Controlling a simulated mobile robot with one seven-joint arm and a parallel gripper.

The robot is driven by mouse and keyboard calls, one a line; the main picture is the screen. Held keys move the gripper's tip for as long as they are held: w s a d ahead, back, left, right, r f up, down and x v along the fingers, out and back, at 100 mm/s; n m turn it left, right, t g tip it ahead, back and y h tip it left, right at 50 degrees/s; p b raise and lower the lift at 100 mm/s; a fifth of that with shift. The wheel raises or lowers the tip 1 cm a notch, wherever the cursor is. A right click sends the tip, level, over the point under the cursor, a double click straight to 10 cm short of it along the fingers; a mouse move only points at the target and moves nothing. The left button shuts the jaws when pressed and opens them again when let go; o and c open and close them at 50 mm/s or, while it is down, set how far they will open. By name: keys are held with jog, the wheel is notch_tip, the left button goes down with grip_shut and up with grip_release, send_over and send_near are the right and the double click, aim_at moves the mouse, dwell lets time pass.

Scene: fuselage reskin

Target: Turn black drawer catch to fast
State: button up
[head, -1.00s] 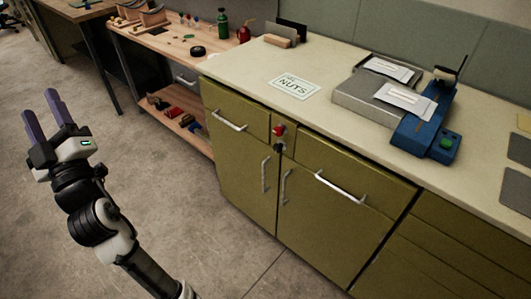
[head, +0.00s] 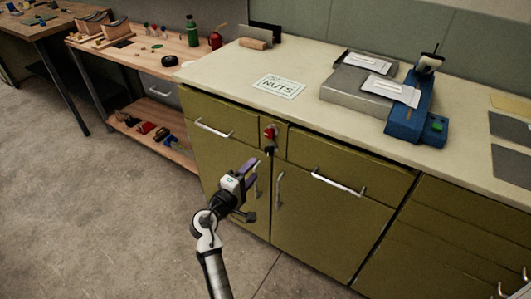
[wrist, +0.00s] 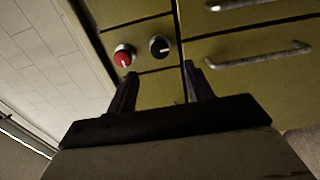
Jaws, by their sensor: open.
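The black drawer catch (head: 269,150) is a small round knob on the olive cabinet front, just below the red catch (head: 269,132), between the two top drawers. In the wrist view the black catch (wrist: 159,46) shows a short pale mark and sits right of the red catch (wrist: 124,57). My gripper (head: 253,168) is in front of the cabinet, a little below and left of the black catch. Its two dark fingers are apart with nothing between them. In the wrist view the open fingertips (wrist: 160,74) point toward the black catch, apart from it.
Silver bar handles sit on the left drawer (head: 214,128), the right drawer (head: 338,184) and the doors below. The countertop (head: 225,70) carries a NUTS card (head: 279,87) and a blue device (head: 410,118). Open floor (head: 110,230) lies left of the cabinet.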

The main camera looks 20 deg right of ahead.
aim_at(268, 152)
jog(key=p+x, duration=0.1)
jog(key=x, duration=0.8)
jog(key=shift+w, duration=0.15)
jog(key=c, duration=1)
jog(key=shift+o, duration=0.2)
